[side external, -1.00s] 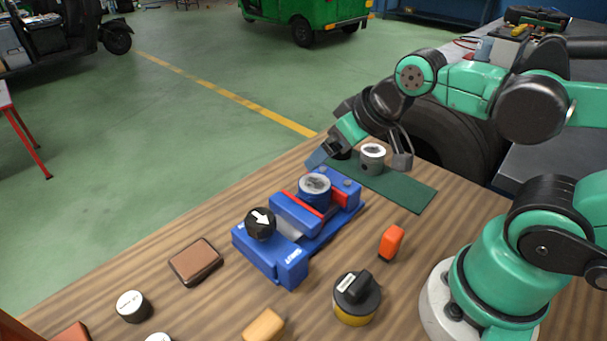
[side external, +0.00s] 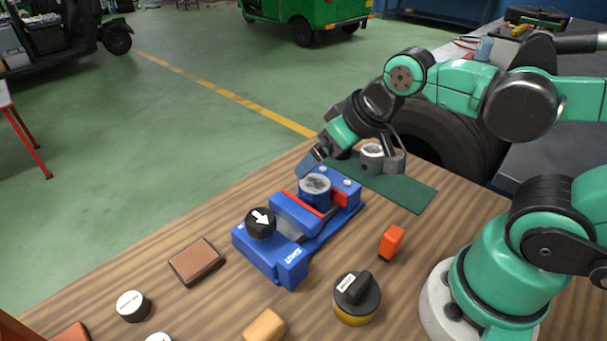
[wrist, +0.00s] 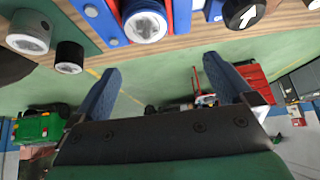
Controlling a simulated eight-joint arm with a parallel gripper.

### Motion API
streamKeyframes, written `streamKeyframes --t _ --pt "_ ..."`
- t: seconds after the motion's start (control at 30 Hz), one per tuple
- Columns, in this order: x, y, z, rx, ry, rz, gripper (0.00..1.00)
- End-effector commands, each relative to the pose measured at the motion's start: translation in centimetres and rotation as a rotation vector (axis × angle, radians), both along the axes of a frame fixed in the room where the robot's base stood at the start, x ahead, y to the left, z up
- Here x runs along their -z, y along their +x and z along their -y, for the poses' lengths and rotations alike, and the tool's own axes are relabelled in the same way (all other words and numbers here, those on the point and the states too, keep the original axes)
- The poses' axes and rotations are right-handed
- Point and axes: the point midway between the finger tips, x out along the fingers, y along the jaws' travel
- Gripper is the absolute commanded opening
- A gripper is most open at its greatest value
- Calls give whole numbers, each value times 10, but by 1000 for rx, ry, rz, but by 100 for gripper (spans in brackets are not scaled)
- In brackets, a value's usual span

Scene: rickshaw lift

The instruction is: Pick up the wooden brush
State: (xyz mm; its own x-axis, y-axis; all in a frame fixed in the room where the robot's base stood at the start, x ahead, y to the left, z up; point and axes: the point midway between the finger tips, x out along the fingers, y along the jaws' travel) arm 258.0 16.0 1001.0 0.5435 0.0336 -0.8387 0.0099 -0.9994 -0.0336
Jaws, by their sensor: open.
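The wooden brush is hard to single out. A tan wooden block (side external: 263,327) at the bottom edge of the side view, partly cut off, could be it. A brown block with a dark rim (side external: 196,261) lies left of the blue vise and could also be it. My gripper (side external: 308,163) is above the far end of the vise, well away from both blocks. In the wrist view its two blue fingers (wrist: 162,67) are spread apart with nothing between them. Neither block is seen in the wrist view.
The blue vise (side external: 270,262), with a round part on it, stands mid-table. A green mat (side external: 410,192) holds a grey cylinder (side external: 371,160). An orange block (side external: 391,242), a yellow-black knob (side external: 357,297) and a white-topped cylinder (side external: 132,306) stand around. Bare wood lies between them.

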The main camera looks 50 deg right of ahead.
Motion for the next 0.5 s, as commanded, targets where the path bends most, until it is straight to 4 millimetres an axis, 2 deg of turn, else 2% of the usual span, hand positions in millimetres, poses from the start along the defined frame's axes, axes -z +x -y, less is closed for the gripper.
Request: streamKeyframes --t 0.17,0.3,0.4,0.5 --pt "14 -3 -69 -47 78 -193 100" --pt "34 -24 -128 -49 75 -375 100" --pt "48 -45 -160 -38 40 -472 100" --pt "59 -62 -181 -22 1 -533 100"
